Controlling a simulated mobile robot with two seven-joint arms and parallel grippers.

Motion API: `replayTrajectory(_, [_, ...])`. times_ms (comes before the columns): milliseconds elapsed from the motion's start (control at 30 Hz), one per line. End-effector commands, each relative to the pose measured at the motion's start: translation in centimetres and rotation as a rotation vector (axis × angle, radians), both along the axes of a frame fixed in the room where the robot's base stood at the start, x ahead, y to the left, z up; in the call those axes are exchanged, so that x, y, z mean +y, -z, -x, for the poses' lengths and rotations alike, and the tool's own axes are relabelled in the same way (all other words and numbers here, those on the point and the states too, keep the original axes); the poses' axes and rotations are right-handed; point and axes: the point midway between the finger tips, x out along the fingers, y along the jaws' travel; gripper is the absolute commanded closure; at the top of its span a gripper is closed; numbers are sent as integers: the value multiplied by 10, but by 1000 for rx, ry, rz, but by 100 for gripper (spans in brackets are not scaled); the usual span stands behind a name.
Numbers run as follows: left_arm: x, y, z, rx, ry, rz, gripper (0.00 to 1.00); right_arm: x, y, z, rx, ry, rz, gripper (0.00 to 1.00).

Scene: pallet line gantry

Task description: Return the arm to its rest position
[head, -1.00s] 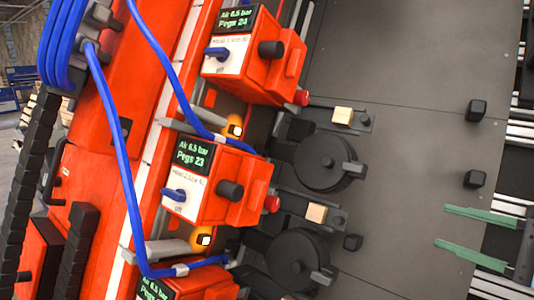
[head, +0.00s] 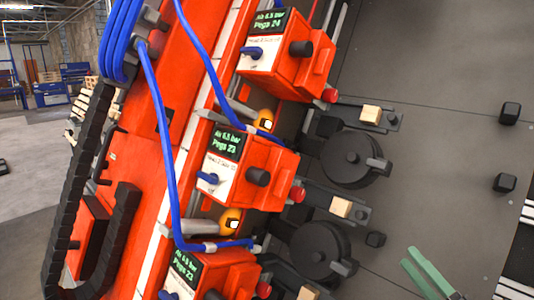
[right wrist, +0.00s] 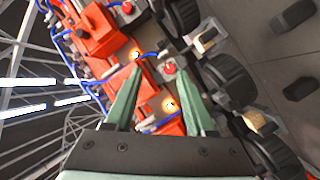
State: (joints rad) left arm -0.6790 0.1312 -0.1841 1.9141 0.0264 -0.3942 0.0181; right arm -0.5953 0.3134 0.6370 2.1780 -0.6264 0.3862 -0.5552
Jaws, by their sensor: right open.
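My right gripper (head: 431,272) shows its green fingers at the lower right of the head view, over the grey panel and pointing up and left. In the right wrist view its two fingers (right wrist: 158,74) stand apart with nothing held between them. Red machine units and orange lamps show beyond the fingertips, and no contact is visible. My left gripper is not in view.
Red units with displays (head: 270,55) (head: 238,165) line an orange-red beam with blue hoses (head: 160,130). Black round drums (head: 350,158) and wooden blocks (head: 371,114) sit beside them. A grey panel (head: 440,120) with black knobs (head: 510,113) is mostly bare.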

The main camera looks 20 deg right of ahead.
Motion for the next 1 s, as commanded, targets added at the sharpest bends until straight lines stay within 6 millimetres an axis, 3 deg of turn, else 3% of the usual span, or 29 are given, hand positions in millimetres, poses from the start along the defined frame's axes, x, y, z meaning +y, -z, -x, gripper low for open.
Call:
replayTrajectory(33, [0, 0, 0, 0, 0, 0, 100, 4, 38, -7, 73, 2, -210, 45])
replayTrajectory(167, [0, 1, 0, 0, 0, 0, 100, 29, 134, -13, 270, 29, -710, 45])
replayTrajectory(300, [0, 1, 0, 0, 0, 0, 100, 80, 228, 0, 490, 87, -1132, 45])
replayTrajectory(400, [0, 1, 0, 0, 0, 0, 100, 127, 283, 19, 647, 142, -1379, 45])
replayTrajectory(500, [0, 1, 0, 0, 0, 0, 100, 172, 324, 43, 790, 203, -1569, 45])
replayTrajectory(600, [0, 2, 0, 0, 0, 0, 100, 209, 350, 65, 903, 256, -1698, 45])
replayTrajectory(700, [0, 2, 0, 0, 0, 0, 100, 232, 364, 80, 974, 292, -1774, 45])
replayTrajectory(800, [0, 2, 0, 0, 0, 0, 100, 243, 369, 87, 1008, 310, -1805, 45])
replayTrajectory(1000, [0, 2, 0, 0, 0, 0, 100, 244, 370, 88, 1009, 310, -1808, 45])
